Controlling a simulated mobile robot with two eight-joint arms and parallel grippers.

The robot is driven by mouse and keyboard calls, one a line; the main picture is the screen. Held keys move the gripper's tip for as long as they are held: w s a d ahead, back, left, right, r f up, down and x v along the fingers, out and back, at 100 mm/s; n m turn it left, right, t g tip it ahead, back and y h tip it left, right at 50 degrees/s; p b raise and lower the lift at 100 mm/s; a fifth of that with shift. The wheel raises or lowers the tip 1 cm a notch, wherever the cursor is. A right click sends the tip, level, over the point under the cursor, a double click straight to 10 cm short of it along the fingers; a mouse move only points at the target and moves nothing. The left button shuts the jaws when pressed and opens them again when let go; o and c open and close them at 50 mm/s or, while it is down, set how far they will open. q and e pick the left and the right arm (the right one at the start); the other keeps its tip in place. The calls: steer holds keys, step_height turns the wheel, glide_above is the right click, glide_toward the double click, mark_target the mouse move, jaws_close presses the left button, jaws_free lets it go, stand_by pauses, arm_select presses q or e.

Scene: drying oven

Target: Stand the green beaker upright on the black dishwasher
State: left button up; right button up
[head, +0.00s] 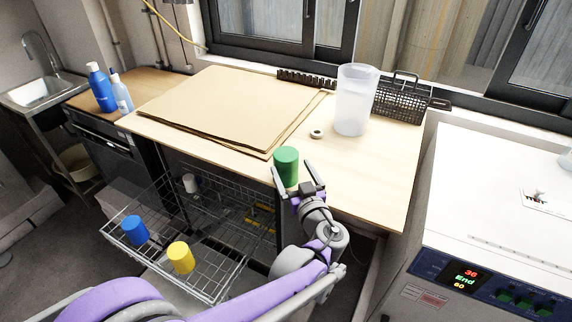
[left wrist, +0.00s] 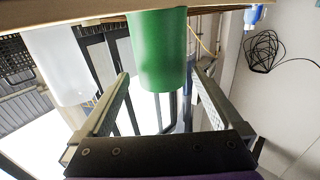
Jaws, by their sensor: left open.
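The green beaker (head: 286,167) stands upright at the front edge of the wooden worktop in the head view. It also shows in the left wrist view (left wrist: 160,50), which is upside down. My left gripper (head: 292,176) is open at the beaker, with one finger on each side of it. In the left wrist view the fingertips (left wrist: 160,73) flank the beaker with gaps, and nothing is clamped. A black-fronted appliance (head: 108,150), apparently the dishwasher, is at the left below a wooden top. My right gripper is not in view.
Wire racks (head: 207,270) are pulled out below the worktop, holding a blue beaker (head: 134,230) and a yellow beaker (head: 181,257). Cardboard sheets (head: 220,105), a tall translucent container (head: 354,100) and a black basket (head: 400,100) occupy the worktop. A white oven (head: 500,200) stands right.

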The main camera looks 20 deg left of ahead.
arm_select(q)
steer(key=x, duration=0.5)
steer(key=shift+s+a+f, duration=0.1)
steer(key=c, duration=1.3)
steer(key=shift+o, duration=0.2)
step_height(320, 180, up, 10)
steer(key=shift+r+p, duration=0.1)
steer(key=shift+p, duration=0.7)
step_height(320, 180, up, 3)
steer(key=shift+f+p, duration=0.2)
steer(key=shift+p, duration=1)
